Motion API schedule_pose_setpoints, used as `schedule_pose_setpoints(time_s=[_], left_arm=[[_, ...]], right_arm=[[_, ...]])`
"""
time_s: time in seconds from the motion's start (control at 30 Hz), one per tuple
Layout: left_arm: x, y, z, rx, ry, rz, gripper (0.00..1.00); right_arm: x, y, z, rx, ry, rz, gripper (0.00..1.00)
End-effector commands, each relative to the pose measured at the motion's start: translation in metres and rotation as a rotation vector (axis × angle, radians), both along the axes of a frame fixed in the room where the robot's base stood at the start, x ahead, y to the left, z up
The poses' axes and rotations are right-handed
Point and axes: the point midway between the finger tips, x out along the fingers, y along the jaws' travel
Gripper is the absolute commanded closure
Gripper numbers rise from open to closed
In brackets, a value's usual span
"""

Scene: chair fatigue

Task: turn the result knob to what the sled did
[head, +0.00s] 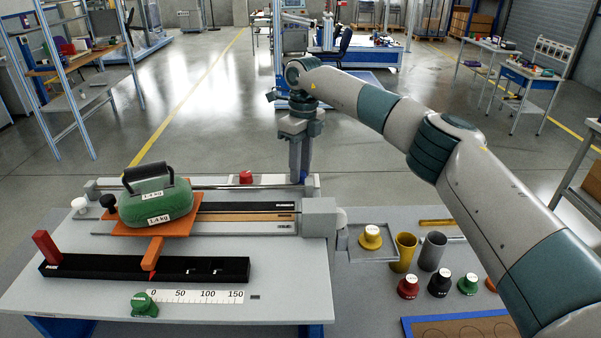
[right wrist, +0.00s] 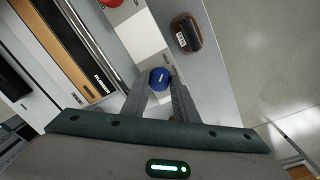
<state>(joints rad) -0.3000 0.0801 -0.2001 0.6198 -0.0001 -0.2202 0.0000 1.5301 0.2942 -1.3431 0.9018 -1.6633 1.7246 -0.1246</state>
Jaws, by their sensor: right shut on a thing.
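A small round blue knob (right wrist: 159,78) sits on a white and grey panel (right wrist: 150,42) at the back of the bench. My right gripper (right wrist: 158,84) is shut on it, one finger on each side. In the head view my right gripper (head: 300,172) points straight down behind the rail's right end and hides most of the knob. The sled (head: 124,229) is an orange plate at the left of its rails, bearing a green 1.4 kg weight (head: 158,196). Its orange arm reaches down to a black track (head: 205,268). My left gripper is not in view.
A red button (head: 246,177) stands left of my right gripper. A tray with a yellow weight (head: 370,238), cups and several knobbed weights stand at right.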

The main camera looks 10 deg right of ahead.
Motion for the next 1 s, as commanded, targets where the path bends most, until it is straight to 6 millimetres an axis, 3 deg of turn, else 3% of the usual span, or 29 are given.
schedule_pose_setpoints(time_s=[0.6, 0.63, 0.7, 1.0], left_arm=[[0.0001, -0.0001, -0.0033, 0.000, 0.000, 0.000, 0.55], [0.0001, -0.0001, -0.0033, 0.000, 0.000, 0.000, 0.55], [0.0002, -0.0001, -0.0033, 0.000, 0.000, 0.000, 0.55], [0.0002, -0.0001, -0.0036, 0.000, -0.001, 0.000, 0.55]], right_arm=[[0.0006, 0.0001, 0.0019, 0.001, -0.002, 0.071, 0.96], [0.0006, 0.0001, 0.0019, 0.001, -0.002, 0.071, 0.71], [0.0006, 0.0001, 0.0019, 0.001, -0.002, 0.071, 0.55], [0.0003, 0.0000, 0.0009, 0.001, -0.001, 0.070, 0.55]])
